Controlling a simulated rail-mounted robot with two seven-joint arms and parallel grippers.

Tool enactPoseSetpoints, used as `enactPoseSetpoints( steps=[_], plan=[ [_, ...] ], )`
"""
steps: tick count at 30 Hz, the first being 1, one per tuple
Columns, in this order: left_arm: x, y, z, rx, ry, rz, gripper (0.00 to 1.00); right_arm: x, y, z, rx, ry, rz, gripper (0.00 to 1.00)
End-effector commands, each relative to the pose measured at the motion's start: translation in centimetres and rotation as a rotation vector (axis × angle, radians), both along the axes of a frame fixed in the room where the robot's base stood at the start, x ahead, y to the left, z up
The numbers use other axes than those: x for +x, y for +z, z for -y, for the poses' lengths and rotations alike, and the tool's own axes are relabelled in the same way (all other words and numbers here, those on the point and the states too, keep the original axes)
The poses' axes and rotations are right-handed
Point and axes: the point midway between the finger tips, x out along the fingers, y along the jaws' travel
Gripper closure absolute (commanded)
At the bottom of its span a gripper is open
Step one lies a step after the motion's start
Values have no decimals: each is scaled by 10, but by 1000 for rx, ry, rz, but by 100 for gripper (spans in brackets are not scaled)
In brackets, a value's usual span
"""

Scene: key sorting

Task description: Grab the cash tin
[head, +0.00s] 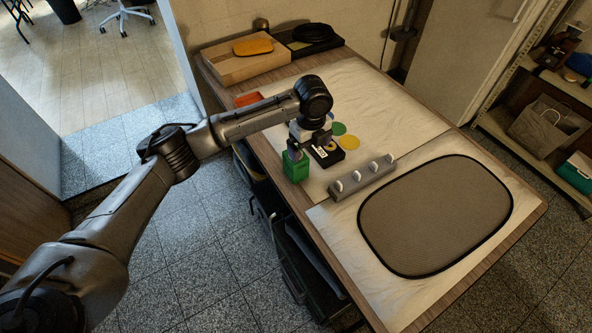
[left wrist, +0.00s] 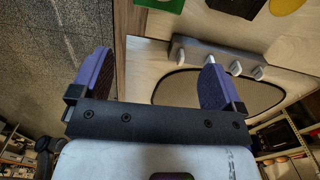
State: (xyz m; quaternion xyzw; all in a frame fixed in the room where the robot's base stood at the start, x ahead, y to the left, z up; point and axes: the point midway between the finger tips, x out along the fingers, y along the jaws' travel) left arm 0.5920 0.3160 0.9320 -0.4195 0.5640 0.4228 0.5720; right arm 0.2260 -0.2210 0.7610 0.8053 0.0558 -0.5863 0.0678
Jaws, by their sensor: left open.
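A small upright green box (head: 296,167), which looks like the cash tin, stands near the table's left edge. Its top is partly covered by my left gripper in the head view. Part of its green surface shows at the top of the left wrist view (left wrist: 160,4). My left gripper (head: 309,146) is over the table, close by the green box. Its two purple-blue fingers (left wrist: 156,58) are apart in the left wrist view, with nothing between them. I cannot tell whether a finger touches the box. My right gripper is not in view.
A black box (head: 327,157) lies right beside the green one, with green and yellow discs (head: 349,142) behind. A grey rack with white pegs (head: 361,179) and a dark-rimmed mat (head: 435,216) lie nearer. A wooden tray (head: 237,69) stands at the back. The table's far right is clear.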

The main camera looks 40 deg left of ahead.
Motion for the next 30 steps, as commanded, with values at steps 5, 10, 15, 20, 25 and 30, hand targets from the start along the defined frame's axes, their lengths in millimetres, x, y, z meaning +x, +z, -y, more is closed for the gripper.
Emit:
enactPoseSetpoints(
  steps=[5, 10, 15, 20, 25, 30],
  plan=[
    [14, 33, -37, -1, -22, -4, 6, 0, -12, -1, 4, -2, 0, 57],
    [17, 44, -52, -9, -32, -8, 6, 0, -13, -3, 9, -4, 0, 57],
    [16, 22, -55, -10, -36, -12, 6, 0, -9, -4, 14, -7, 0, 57],
    [16, -5, -55, -10, -35, -11, 6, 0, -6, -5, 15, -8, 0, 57],
    [17, -25, -54, -10, -35, -8, 6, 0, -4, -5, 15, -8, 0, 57],
    [17, -34, -54, -10, -35, -7, 6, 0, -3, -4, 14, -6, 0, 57]
  ],
)
